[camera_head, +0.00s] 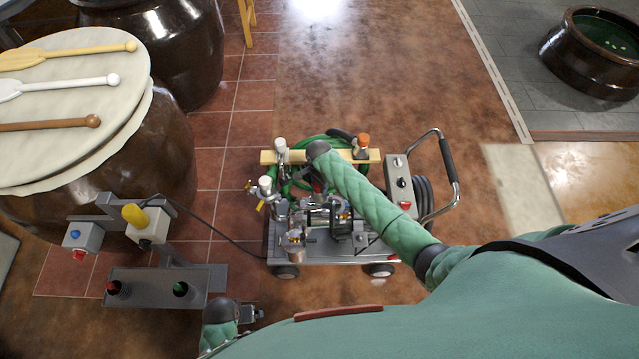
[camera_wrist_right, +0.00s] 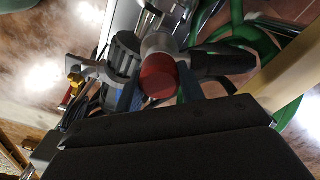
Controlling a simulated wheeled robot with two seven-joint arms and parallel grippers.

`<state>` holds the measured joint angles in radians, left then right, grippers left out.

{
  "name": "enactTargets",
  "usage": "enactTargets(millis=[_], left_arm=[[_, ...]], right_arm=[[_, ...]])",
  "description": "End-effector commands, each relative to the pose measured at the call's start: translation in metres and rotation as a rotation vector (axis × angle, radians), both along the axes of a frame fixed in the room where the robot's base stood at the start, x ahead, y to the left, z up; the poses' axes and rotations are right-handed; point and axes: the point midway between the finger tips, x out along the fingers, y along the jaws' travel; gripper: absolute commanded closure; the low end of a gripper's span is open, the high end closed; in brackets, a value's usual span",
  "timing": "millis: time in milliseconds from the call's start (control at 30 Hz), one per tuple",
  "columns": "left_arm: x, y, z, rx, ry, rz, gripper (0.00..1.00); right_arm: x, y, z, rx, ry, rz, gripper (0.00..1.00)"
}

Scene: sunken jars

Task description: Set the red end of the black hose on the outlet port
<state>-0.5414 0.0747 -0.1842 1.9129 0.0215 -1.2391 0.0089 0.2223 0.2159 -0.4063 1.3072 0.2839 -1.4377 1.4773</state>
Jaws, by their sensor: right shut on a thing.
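My right gripper (camera_head: 316,178) is over the cart, mostly hidden by its dark cuff in the head view. In the right wrist view its bluish fingers (camera_wrist_right: 160,92) are shut around a fitting with a red end (camera_wrist_right: 158,76). Grey metal and a dark hose-like piece (camera_wrist_right: 225,64) show behind the red end; I cannot tell if they join it. A grey ribbed fitting (camera_wrist_right: 123,54) is just left of it. I cannot tell which fitting is the outlet port. My left gripper (camera_head: 250,313) is low in the head view, away from the cart; its jaws are too small to judge.
The wheeled cart (camera_head: 335,256) carries pump parts, a coiled green hose (camera_head: 287,180), a wooden bar (camera_head: 267,157) and a control box (camera_head: 398,172). A grey stand (camera_head: 150,284) with boxes and a large covered jar (camera_head: 140,155) are at left.

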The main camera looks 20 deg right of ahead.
Motion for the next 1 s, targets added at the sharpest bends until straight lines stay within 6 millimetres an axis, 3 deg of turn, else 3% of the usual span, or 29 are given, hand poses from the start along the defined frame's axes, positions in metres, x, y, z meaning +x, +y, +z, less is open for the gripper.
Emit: enactTargets(millis=[267,300,400,600,733,767,1000], left_arm=[[0.0,0.0,0.0022,0.0,0.0,0.0,0.09],[0.0,0.0,0.0022,0.0,0.0,0.0,0.09],[0.0,0.0,0.0022,0.0,0.0,0.0,0.09],[0.0,0.0,0.0022,0.0,0.0,0.0,0.09],[0.0,0.0,0.002,0.0,0.0,0.0,0.09],[0.0,0.0,0.002,0.0,0.0,0.0,0.09],[0.0,0.0,0.0018,0.0,0.0,0.0,0.09]], right_arm=[[0.0002,0.0005,-0.0018,0.001,0.0,0.0,0.89],[0.0002,0.0005,-0.0018,0.001,0.0,0.0,0.56],[0.0001,0.0005,-0.0019,0.001,0.0,0.0,0.36],[-0.0002,0.0004,-0.0021,0.001,0.001,0.0,0.36],[-0.0006,0.0003,-0.0027,0.001,0.001,0.0,0.12],[-0.0005,0.0002,-0.0027,0.001,0.001,0.0,0.11],[-0.0003,0.0002,-0.0024,0.001,0.001,0.0,0.11]])
